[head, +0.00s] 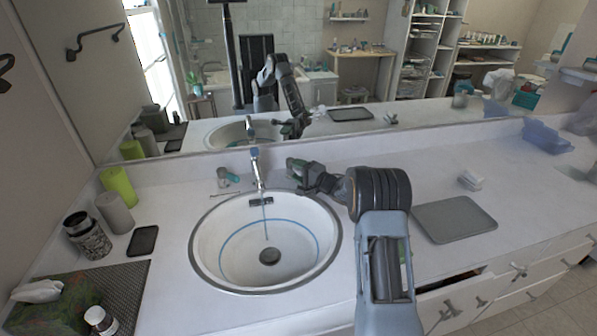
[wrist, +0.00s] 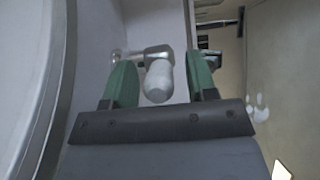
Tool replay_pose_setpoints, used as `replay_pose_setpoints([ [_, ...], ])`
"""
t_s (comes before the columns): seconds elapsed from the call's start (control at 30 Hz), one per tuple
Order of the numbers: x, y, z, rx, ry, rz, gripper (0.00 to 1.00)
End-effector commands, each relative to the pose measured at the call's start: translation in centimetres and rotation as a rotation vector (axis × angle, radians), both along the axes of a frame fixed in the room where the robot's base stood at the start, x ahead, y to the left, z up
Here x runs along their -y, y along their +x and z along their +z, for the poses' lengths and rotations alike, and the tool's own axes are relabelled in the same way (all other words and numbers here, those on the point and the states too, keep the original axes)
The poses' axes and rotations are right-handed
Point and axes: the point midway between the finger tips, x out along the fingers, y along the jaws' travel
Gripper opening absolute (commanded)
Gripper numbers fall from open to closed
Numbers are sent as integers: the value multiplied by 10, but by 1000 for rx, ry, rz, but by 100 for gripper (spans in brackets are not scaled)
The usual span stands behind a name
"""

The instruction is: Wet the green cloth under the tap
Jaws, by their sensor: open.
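The tap (head: 256,168) stands at the back rim of the round white sink (head: 215,265). A thin stream of water (head: 265,220) falls from it toward the drain. My gripper (head: 292,168) is just right of the tap, above the counter. In the wrist view my gripper (wrist: 162,70) is open, with green fingertips apart and nothing held between them. The tap (wrist: 158,80) shows between the fingers there; I cannot tell its distance. I cannot make out the green cloth in either view.
A green cup (head: 118,187), a grey cup (head: 114,213) and a patterned jar (head: 87,236) stand left of the sink. A grey mat (head: 454,219) lies on the right. A drawer (head: 450,300) below appears partly open. The mirror (head: 350,115) rises behind the counter.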

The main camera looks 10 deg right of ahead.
Motion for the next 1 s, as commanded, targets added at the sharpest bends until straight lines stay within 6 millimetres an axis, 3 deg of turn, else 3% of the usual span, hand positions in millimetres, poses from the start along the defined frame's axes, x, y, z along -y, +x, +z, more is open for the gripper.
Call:
replay_pose_setpoints([
  [0.27, 6, -7, -1, -2, 0, -2, 52],
  [0.7, 58, -74, 0, -1, 0, -4, 52],
  [1.0, 80, -103, 0, 0, 0, -2, 52],
])
